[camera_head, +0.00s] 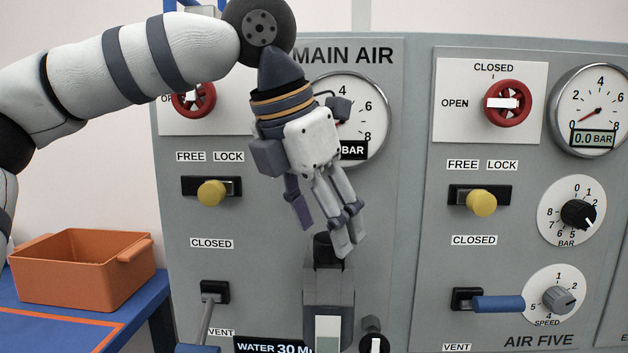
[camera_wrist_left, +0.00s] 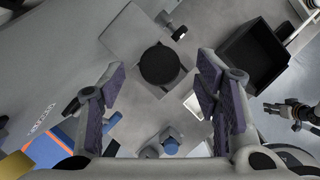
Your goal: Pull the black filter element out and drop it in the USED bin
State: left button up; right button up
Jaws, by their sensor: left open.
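The black filter element (camera_head: 325,248) shows as a short dark cylinder in the top of a grey housing (camera_head: 329,290), low in the middle of the panel. In the left wrist view its round black top (camera_wrist_left: 160,65) lies ahead, between the fingers in the picture. My left gripper (camera_head: 322,225) points down just above it, open and empty. It also shows in the left wrist view (camera_wrist_left: 160,82). I see no USED label. An open black box (camera_wrist_left: 255,52) stands to the right in the wrist view; I cannot tell if it is the bin.
An orange open container (camera_head: 75,282) stands on a blue table (camera_head: 60,318) at left. The grey panel (camera_head: 408,200) behind the gripper carries red valves, yellow knobs, gauges (camera_head: 356,105) and levers. A dark knob (camera_head: 373,338) sits right of the housing.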

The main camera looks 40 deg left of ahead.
aim_at(327, 238)
pick_arm(q)
jog(key=shift+x, duration=1)
pick_arm(e)
jog(key=shift+s+f, duration=0.25)
pick_arm(q)
grip_shut()
jog(key=shift+r+p, duration=0.6)
jog(key=shift+r, duration=2.65)
pick_arm(e)
jog(key=shift+w+r+t, duration=0.3)
jog(key=shift+w+r, duration=0.55)
jog(key=shift+w, duration=0.1)
pick_arm(q)
jog(key=shift+r, duration=1.95)
